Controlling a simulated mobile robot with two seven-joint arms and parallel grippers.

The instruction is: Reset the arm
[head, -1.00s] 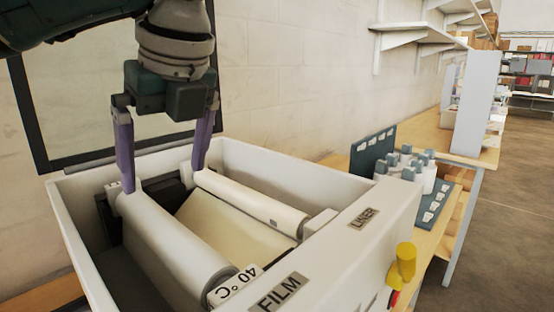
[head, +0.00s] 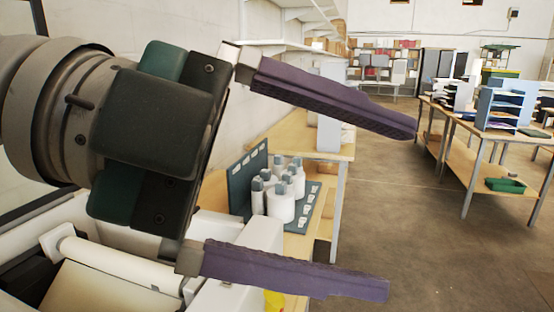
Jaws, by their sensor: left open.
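My left gripper (head: 350,190) comes in from the left, large and close to the camera. Its two purple fingers are wide apart and point right, with nothing between them. It is raised above and in front of the laminator (head: 215,292), which shows at the lower left. A white roller (head: 120,262) and a cream sheet (head: 85,290) show inside the laminator. The gripper hides much of the laminator. My right gripper is not in view.
White bottles with grey caps (head: 280,203) stand by a dark blue rack (head: 248,180) on the wooden bench (head: 287,128). Wall shelves (head: 300,25) run above. At the right is another table (head: 470,125) with blue organizers (head: 500,107). The floor between is clear.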

